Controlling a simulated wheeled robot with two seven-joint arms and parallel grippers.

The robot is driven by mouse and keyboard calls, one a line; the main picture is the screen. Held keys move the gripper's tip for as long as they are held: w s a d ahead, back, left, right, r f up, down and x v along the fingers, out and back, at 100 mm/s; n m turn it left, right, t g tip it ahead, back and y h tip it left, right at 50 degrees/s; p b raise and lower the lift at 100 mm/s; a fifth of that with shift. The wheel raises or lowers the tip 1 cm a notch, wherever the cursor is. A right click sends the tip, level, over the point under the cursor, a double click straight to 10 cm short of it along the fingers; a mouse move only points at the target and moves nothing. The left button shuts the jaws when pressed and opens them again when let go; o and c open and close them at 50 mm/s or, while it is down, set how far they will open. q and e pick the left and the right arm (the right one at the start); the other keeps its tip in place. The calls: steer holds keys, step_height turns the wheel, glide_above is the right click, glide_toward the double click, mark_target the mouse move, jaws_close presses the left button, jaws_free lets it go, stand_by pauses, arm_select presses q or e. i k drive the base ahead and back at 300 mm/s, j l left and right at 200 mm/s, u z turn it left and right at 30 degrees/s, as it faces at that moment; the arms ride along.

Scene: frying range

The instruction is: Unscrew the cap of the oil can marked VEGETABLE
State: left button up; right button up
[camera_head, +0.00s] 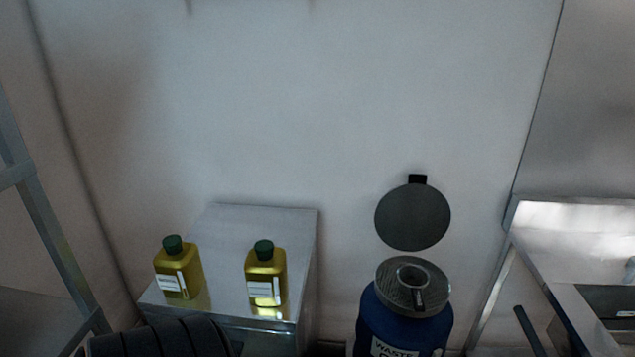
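Two yellow oil containers with dark green caps stand upright on a metal cabinet top (225,226). The left oil container (180,272) has its cap (173,244) on, and a white label on its front. The right oil container (266,272) also has its cap (264,249) on and a white label. The print on both labels is too small to read, so I cannot tell which is marked VEGETABLE. Neither gripper is in view.
A blue drum (404,320) labelled WASTE stands right of the cabinet, with a grey top (425,273) and a round dark lid (412,217) raised behind it. A metal counter (570,240) is at the right, a metal frame (50,235) at the left. A wall closes the back.

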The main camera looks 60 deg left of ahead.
mark_target(267, 276)
steer(key=u, duration=2.05)
